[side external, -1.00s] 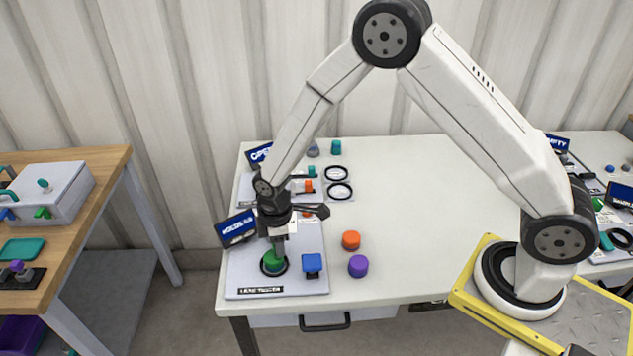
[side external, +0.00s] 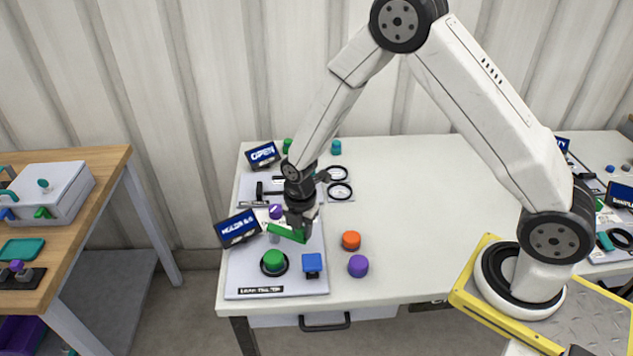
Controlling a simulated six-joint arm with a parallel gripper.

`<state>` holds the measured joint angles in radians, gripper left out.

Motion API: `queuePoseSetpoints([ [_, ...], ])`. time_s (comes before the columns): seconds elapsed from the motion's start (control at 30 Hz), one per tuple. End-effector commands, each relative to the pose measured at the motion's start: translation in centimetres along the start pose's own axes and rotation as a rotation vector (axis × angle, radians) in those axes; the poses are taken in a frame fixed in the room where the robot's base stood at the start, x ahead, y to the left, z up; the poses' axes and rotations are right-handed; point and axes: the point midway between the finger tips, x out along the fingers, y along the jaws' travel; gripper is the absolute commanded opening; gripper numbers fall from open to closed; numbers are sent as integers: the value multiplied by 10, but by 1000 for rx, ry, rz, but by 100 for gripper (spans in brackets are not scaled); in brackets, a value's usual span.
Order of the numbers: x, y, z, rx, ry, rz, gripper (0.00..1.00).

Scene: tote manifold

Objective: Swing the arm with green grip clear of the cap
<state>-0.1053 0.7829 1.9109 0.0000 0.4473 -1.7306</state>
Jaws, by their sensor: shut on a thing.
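A green bar-shaped grip (side external: 284,232) lies low over the back part of the near grey panel (side external: 240,275), running left from under my gripper. My gripper (side external: 303,224) is shut on this grip near its right end, and its fingers partly hide it. A round green knob (side external: 273,260) in a black ring stands in front of the grip, apart from my gripper. A small purple top (side external: 276,211) shows just behind the grip. I cannot tell for sure which of these is the cap.
A blue block (side external: 312,262) stands on the panel's right side. An orange cylinder (side external: 351,240) and a purple cylinder (side external: 358,265) stand on the table right of it. A tilted display (side external: 238,228) and an OPEN sign (side external: 263,156) stand left.

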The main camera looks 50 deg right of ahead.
Motion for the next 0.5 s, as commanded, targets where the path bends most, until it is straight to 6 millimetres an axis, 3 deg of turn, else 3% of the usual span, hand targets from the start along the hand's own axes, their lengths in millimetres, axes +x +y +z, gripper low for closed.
queuePoseSetpoints([
  [0.5,0,5,24,-324,0,0,0],
])
